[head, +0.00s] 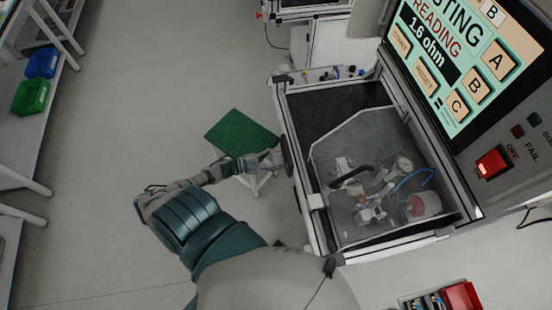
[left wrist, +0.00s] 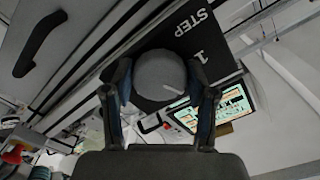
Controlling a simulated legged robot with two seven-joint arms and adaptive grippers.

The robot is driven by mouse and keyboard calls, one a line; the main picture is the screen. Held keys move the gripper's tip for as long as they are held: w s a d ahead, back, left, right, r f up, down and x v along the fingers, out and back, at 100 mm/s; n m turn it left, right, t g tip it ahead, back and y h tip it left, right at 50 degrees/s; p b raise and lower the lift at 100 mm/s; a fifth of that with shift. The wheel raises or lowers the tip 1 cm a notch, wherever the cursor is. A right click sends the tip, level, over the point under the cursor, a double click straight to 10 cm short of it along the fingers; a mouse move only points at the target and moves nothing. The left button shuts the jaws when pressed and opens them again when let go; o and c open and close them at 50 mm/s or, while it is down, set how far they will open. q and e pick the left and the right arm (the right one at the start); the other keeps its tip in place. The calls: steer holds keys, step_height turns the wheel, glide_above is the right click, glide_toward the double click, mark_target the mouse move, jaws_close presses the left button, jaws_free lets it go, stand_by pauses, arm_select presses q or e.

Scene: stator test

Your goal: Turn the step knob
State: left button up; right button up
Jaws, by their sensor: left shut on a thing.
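The step knob (left wrist: 160,77) is round and grey with a short white mark pointing to the lower right in the left wrist view. It sits on a dark panel (left wrist: 207,45) printed with "STEP" and "1". My left gripper (left wrist: 162,100) has one finger on each side of the knob and is shut on it. In the head view my left gripper (head: 272,160) is at the left side of the test bench (head: 308,215). The knob's markings cannot be made out there. My right gripper is not in view.
The bench has a clear cover over fixtures (head: 375,190). A screen (head: 455,65) reads 1.6 ohm, with a lit red switch (head: 492,163) below. A green-topped stool (head: 240,128) stands behind my left gripper. Shelves with blue and green bins (head: 30,96) are far left; floor between is clear.

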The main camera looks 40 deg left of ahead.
arm_select(q)
steer(key=shift+r, duration=0.15)
steer(key=o, duration=1.2)
steer(key=shift+d, duration=0.1)
steer(key=shift+c, duration=0.2)
steer(key=v, duration=1.2)
steer(key=s+f+n+g+y, duration=0.1)
steer(key=s+f+n+y, duration=0.3)
steer(key=f, duration=0.8)
steer(key=s+f+n+g+y, duration=0.2)
steer(key=f+n+y, duration=0.35)
steer(key=f, duration=0.65)
steer(key=s+d+f+n+g+y, duration=0.1)
steer(key=s+d+f+n+g, duration=0.1)
steer(key=s+d+f+g, duration=0.3)
steer(key=s+d+f+n+g+y, duration=0.1)
steer(key=s+d+f+g, duration=0.4)
steer(key=s+d+f, duration=0.6)
steer(key=s+d+n, duration=0.1)
steer(key=s, duration=0.4)
steer(key=shift+f, duration=0.25)
